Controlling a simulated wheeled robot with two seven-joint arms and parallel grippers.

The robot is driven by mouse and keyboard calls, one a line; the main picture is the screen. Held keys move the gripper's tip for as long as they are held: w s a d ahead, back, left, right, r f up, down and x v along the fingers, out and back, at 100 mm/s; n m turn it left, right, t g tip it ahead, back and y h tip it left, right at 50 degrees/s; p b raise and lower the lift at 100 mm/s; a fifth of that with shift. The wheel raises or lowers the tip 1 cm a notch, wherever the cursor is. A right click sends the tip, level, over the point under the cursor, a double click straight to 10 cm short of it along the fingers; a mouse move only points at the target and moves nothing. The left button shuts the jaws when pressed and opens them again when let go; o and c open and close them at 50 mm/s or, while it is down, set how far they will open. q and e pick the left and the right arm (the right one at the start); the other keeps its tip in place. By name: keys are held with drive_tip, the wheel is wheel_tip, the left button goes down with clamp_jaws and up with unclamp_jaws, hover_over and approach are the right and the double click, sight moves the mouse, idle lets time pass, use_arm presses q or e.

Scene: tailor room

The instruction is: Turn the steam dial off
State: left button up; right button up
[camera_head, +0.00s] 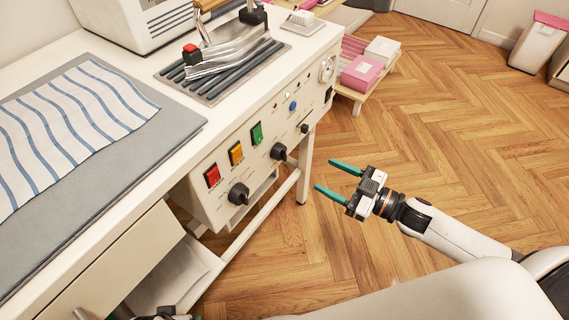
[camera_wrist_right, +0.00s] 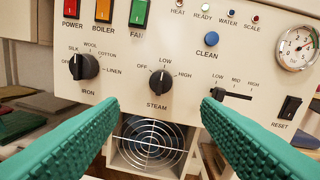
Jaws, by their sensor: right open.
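The steam dial (camera_head: 279,151) is a black round knob on the cream front panel of the pressing station. In the right wrist view the steam dial (camera_wrist_right: 159,82) sits above the STEAM label, and its white mark appears to point up, near LOW. My right gripper (camera_head: 325,175) is open and empty, with green fingers pointing at the panel, apart from it. In the right wrist view its fingers (camera_wrist_right: 160,102) stand to either side of the dial, lower in the picture. A small part of my left gripper (camera_head: 165,316) shows at the bottom edge, mostly cut off.
The iron dial (camera_wrist_right: 84,67) is left of the steam dial, and a slider (camera_wrist_right: 225,93) is to its right. Red, orange and green switches (camera_wrist_right: 139,12) are above, with a blue CLEAN button (camera_wrist_right: 211,39). A fan grille (camera_wrist_right: 149,143) is below. Open floor (camera_head: 420,130) surrounds my right arm.

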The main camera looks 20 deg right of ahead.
sight(281, 153)
use_arm(q)
wheel_tip(281, 153, up, 3)
drive_tip(key=shift+w+r+b, duration=0.15)
drive_tip(key=shift+r+b, duration=0.05)
drive_tip(key=shift+b, duration=0.2)
use_arm(e)
drive_tip(key=x, duration=1.1)
drive_tip(key=shift+w+a, duration=0.2)
drive_tip(key=shift+w, duration=0.1)
drive_tip(key=shift+c, duration=0.4)
drive_tip(key=c, duration=0.9)
